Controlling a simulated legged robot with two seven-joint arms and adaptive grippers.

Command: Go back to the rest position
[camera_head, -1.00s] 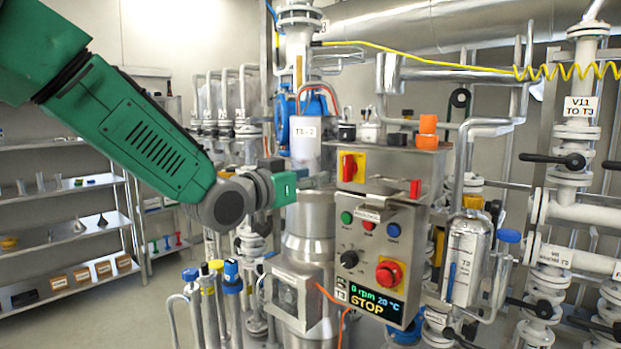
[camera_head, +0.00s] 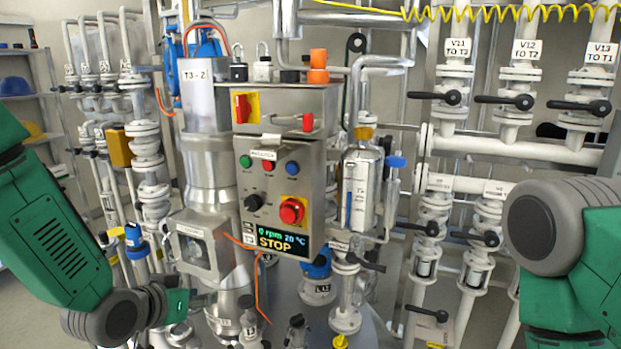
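My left arm, green with grey joints, comes in from the left and bends low in the picture. Its gripper (camera_head: 205,299) is small and dark, in front of the lower part of the steel reactor column (camera_head: 212,178). I cannot make out whether its fingers are apart or together, and I see nothing clearly held. My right arm shows at the right edge as a big grey joint and a green link. Its gripper is out of the picture. The control box (camera_head: 282,170) stands between the arms, with its display reading 0 rpm, 20 °C and STOP.
White pipes with black-handled valves (camera_head: 447,97) fill the right side. A steel cylinder (camera_head: 361,188) hangs right of the control box. A glass-fronted metal box (camera_head: 197,246) is close to the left gripper. Shelves (camera_head: 30,92) stand at the far left.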

